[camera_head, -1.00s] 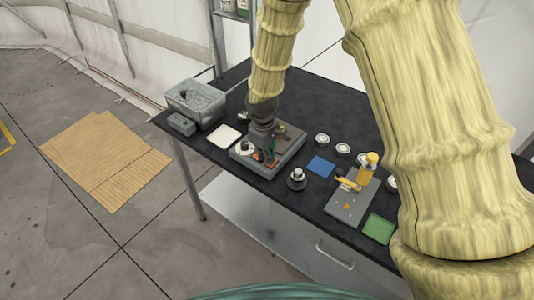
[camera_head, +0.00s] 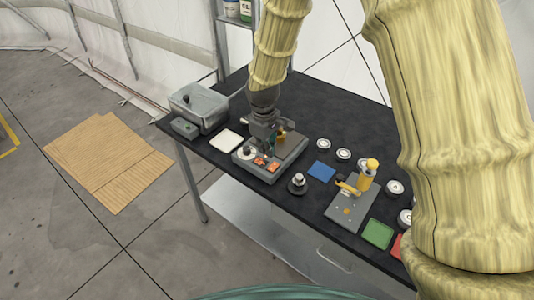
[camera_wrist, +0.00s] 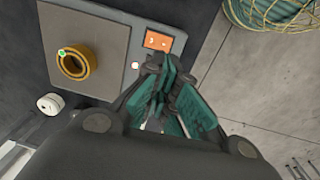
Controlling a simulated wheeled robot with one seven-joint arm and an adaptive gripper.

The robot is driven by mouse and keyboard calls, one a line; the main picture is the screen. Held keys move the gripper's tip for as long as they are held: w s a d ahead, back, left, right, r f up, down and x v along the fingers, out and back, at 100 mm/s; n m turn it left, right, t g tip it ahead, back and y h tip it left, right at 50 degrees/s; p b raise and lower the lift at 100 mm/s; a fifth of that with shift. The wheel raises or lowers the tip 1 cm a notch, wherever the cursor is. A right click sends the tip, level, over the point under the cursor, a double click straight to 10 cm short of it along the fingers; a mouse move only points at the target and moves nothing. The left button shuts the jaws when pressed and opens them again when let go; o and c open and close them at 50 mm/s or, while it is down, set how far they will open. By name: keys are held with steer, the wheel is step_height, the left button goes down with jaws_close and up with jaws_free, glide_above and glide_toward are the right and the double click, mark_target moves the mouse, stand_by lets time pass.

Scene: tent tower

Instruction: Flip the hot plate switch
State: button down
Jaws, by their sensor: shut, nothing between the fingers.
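The hot plate (camera_head: 289,157) is a grey box with a flat top on the black table. A brass ring (camera_wrist: 88,72) stands on the top plate. My gripper (camera_wrist: 166,82) has teal pads, is shut and empty, and is close beside the switch in the wrist view. Whether it touches the hot plate cannot be told.
A metal bin (camera_head: 200,104) and a small grey box (camera_head: 184,128) stand at the table's left end. A white tile (camera_head: 226,141), a black weight-like piece (camera_head: 298,184), a blue square (camera_head: 321,171) and a grey fixture with a yellow handle (camera_head: 352,207) lie near the hot plate.

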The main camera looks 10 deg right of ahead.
step_height(320, 180, up, 8)
steer(key=b, duration=0.2)
steer(key=shift+s+a+f, duration=0.25)
steer(key=shift+s+a, duration=0.1)
steer(key=shift+f, duration=0.1)
